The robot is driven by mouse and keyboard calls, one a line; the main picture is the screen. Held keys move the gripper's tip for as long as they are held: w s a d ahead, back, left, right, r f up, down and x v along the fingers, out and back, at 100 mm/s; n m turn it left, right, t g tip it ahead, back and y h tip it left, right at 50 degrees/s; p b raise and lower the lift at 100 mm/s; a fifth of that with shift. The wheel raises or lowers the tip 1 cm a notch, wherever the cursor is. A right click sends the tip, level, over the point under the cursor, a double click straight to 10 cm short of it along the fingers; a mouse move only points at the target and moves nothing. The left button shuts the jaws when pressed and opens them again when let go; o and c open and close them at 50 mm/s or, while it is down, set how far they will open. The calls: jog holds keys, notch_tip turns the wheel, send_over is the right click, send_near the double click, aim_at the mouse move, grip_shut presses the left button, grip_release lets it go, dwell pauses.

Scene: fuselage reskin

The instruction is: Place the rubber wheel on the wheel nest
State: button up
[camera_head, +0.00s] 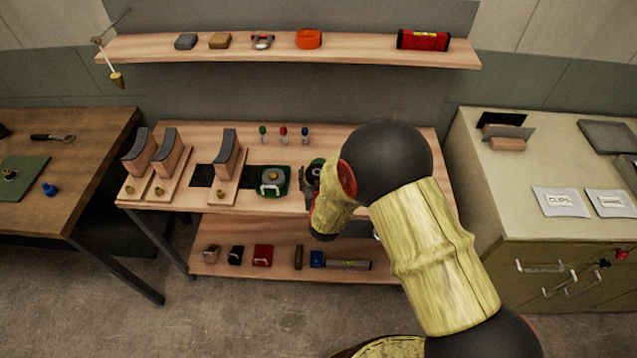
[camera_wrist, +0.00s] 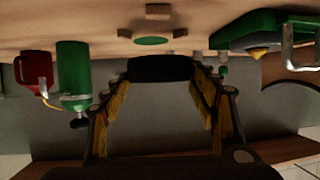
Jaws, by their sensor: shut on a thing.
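In the wrist view my gripper (camera_wrist: 160,78) is shut on a dark, rounded block-like shape, which appears to be the rubber wheel (camera_wrist: 160,68). It sits between the fingertips. Beyond it on the wooden bench top is a green disc with several small brown blocks around it, which looks like the wheel nest (camera_wrist: 151,40). The wheel appears apart from the disc, though the gap is hard to judge. In the head view my gripper (camera_head: 309,185) is over the bench's front edge, right of a green pad; my arm hides much of that area.
A green cylinder (camera_wrist: 74,75) and a red item (camera_wrist: 35,73) are at left in the wrist view. Tall dark-topped blocks (camera_head: 228,150) stand further left. A shelf (camera_head: 280,50) runs above.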

jog(key=shift+w+f, duration=0.3)
jog(key=shift+f, duration=0.05)
jog(key=shift+w+d+f+b, duration=0.15)
jog(key=shift+f+b, duration=0.25)
jog(key=shift+f, duration=0.5)
jog(key=shift+w+d+f+b, duration=0.1)
jog(key=shift+f+b, duration=0.3)
jog(key=shift+f, duration=0.5)
jog(key=shift+a, duration=0.1)
jog(key=shift+f, duration=0.2)
jog(key=o, duration=1.4)
jog(key=shift+c, duration=0.2)
jog(key=shift+r, duration=0.1)
jog(key=shift+r, duration=0.15)
jog(key=p+v, duration=0.2)
jog(key=v, duration=1)
jog(key=shift+p, duration=0.35)
